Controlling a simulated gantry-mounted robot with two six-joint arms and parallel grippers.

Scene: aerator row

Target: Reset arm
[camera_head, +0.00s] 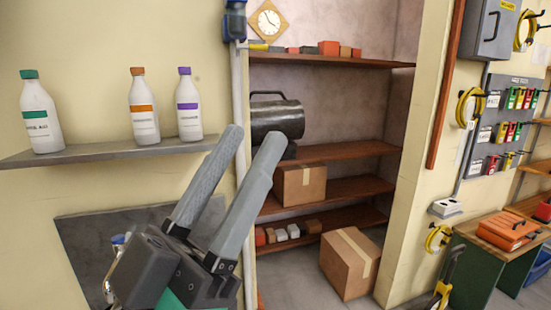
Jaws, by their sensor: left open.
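My left gripper (250,142) shows in the head view, coming up from the lower left. Its two long grey fingers point up and to the right and stand apart, with nothing between them. It is open and empty. It is in front of the wall and the edge of the shelf alcove. My right gripper is not in view.
A wall shelf (95,155) at the left holds a green-capped bottle (40,115), an orange-capped bottle (144,110) and a purple-capped bottle (188,108). A vertical pipe (240,100) runs behind my gripper. A cardboard box (349,263) sits on the alcove floor. A workbench (480,265) stands right.

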